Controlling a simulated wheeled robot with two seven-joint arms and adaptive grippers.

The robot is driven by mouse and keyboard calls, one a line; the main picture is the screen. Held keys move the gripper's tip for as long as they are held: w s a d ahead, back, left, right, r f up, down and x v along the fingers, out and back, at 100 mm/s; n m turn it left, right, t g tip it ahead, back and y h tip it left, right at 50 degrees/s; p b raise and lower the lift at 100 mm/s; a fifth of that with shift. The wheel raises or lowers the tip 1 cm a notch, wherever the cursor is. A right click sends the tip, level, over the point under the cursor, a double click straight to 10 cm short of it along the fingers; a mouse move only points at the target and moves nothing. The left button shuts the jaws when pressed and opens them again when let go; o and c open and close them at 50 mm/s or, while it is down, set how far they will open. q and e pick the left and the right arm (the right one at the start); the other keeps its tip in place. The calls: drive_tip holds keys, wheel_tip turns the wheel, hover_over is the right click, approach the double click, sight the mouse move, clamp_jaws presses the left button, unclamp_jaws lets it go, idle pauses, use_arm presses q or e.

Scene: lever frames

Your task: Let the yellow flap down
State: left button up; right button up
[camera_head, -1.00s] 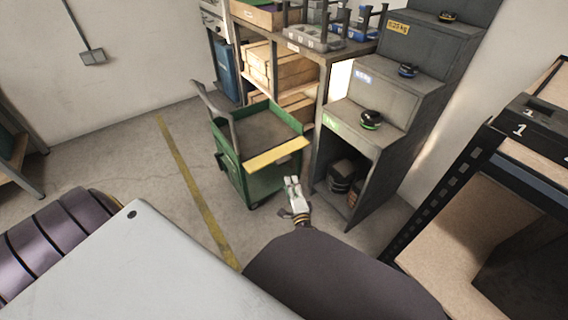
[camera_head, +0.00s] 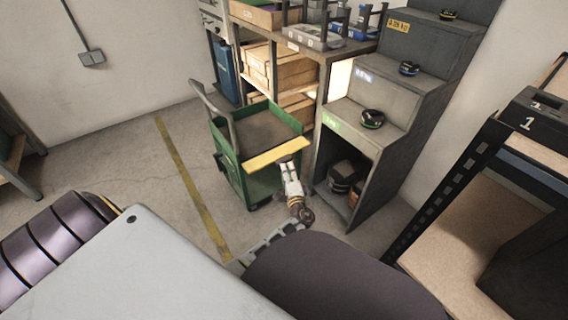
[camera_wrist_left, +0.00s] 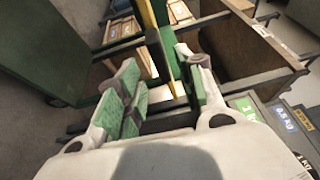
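The yellow flap (camera_head: 272,155) runs along the near top edge of the green cart (camera_head: 262,183), sticking out at about the height of the cart's rim. My left gripper (camera_head: 287,162) is at the flap's near edge, right of its middle. In the left wrist view the flap (camera_wrist_left: 158,45) shows nearly edge-on as a thin yellow strip. It reaches between the two spread fingers of my left gripper (camera_wrist_left: 165,88), with gaps visible on both sides. The gripper is open; I cannot tell whether a finger touches the flap. My right gripper is not in view.
A grey stepped stand (camera_head: 352,155) with dark round weights stands close to the right of the cart. A shelf with wooden boxes (camera_head: 283,68) is behind it. A dark rack (camera_head: 470,165) stands at the right. The floor left of the cart is clear.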

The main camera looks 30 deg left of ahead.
sight(284, 159)
use_arm(q)
drive_tip(key=shift+b+x, duration=0.85)
drive_tip(key=shift+x, duration=2.4)
drive_tip(key=c, duration=0.4)
clamp_jaws()
